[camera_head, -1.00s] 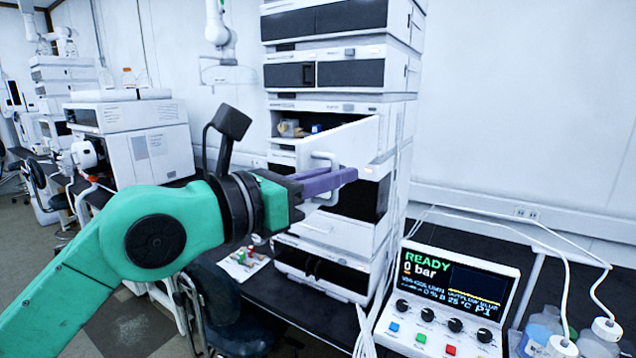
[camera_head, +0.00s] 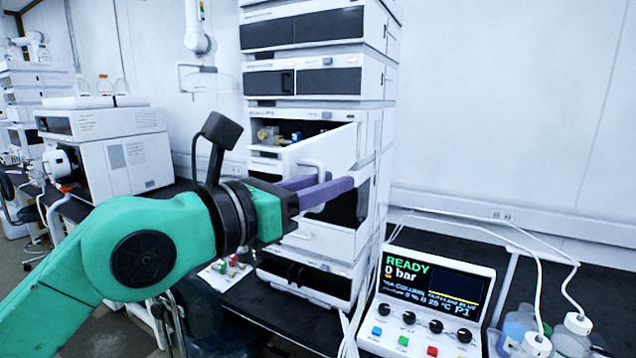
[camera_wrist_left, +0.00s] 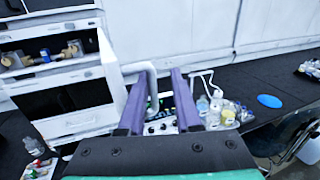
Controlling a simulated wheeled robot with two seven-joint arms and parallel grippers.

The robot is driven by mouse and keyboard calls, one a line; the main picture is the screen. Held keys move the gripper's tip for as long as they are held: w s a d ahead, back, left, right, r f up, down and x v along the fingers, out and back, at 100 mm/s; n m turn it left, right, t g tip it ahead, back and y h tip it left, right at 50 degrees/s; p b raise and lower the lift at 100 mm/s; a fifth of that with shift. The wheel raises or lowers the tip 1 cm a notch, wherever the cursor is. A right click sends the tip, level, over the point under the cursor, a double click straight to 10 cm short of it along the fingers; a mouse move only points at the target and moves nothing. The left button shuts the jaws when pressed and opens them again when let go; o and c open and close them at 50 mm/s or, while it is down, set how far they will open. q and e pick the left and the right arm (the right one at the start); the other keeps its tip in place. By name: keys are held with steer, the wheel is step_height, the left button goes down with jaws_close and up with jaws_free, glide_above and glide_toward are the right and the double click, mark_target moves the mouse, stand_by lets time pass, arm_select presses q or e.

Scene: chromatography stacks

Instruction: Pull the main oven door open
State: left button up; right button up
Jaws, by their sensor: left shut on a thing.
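The main oven door (camera_head: 335,148) is a white panel on the instrument stack, standing partly open with its free edge swung out toward me. Behind it the oven interior (camera_head: 290,131) shows, with brass and blue fittings; these also appear in the left wrist view (camera_wrist_left: 45,56). My left gripper (camera_head: 322,186) has purple fingers and is shut on the door's white handle (camera_head: 311,167). In the left wrist view the handle (camera_wrist_left: 152,82) rises between the fingers of the gripper (camera_wrist_left: 157,88). The fingers hide part of the handle. My right gripper is not in view.
A control box (camera_head: 428,300) reading READY, 0 bar stands on the dark bench right of the stack. Bottles (camera_head: 540,330) with white tubing stand farther right. Small vials (camera_head: 228,266) lie left of the stack's base. Another white instrument (camera_head: 105,140) stands at left.

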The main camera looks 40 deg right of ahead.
arm_select(q)
steer(key=shift+s+r, duration=0.1)
steer(key=shift+s, duration=0.2)
